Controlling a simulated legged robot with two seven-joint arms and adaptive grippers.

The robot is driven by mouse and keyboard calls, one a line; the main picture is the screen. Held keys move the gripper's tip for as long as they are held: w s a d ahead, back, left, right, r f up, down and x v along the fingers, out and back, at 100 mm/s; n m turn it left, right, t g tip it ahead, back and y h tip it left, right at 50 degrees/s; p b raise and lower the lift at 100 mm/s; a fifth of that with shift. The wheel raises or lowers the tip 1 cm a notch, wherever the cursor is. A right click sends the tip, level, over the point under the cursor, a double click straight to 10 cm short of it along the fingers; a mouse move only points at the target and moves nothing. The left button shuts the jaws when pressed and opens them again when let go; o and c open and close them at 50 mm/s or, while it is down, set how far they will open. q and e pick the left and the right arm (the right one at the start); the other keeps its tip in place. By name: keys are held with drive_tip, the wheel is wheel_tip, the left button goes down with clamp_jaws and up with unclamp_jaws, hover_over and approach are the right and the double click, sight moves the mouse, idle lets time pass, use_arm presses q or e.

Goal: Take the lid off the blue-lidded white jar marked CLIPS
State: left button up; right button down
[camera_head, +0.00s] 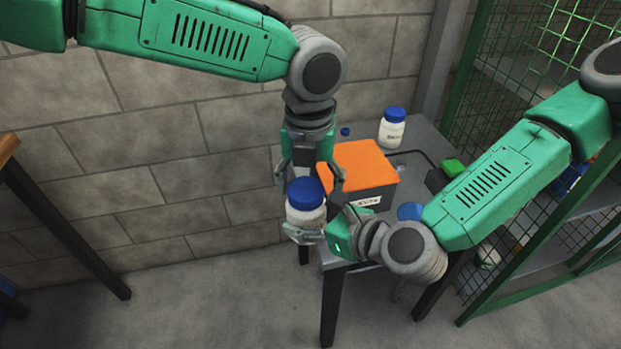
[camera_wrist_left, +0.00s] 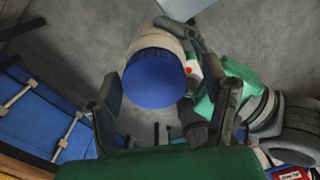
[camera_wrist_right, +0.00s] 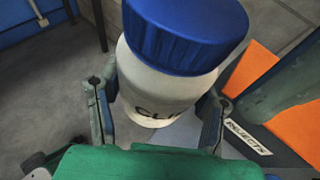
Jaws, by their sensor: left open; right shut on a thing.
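The white jar (camera_head: 305,216) with its blue lid (camera_head: 306,192) is held upright in front of the table. In the right wrist view the jar body (camera_wrist_right: 165,85) shows dark letters starting "CL", the rest cut off from sight, and the lid (camera_wrist_right: 188,35) sits on top. My right gripper (camera_head: 311,232) is shut on the jar body, one finger on each side. My left gripper (camera_head: 309,185) is open above the jar, pointing down, its fingers spread on either side of the lid. The left wrist view shows the lid top (camera_wrist_left: 157,80) between the fingers, with a visible gap at the left one.
An orange-topped box (camera_head: 352,160) labelled REJECTS stands on the grey table (camera_head: 415,140) just behind the jar. Another blue-lidded white jar (camera_head: 391,130) stands at the table's back. A green mesh cage (camera_head: 530,60) is on the right. The floor at front left is clear.

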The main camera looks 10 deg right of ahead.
use_arm(q)
drive_tip(key=shift+s+d, duration=0.1)
drive_tip(key=c, duration=1.2)
drive_tip(key=n, duration=0.3)
drive_tip(key=shift+r, duration=0.1)
drive_tip(key=n, duration=1.3)
drive_tip(key=shift+w+n, duration=0.3)
drive_tip(key=shift+c, duration=0.2)
drive_tip(key=shift+a, duration=0.2)
drive_tip(key=o, duration=1.3)
drive_tip(key=shift+w, duration=0.1)
drive_tip(key=shift+a, duration=0.1)
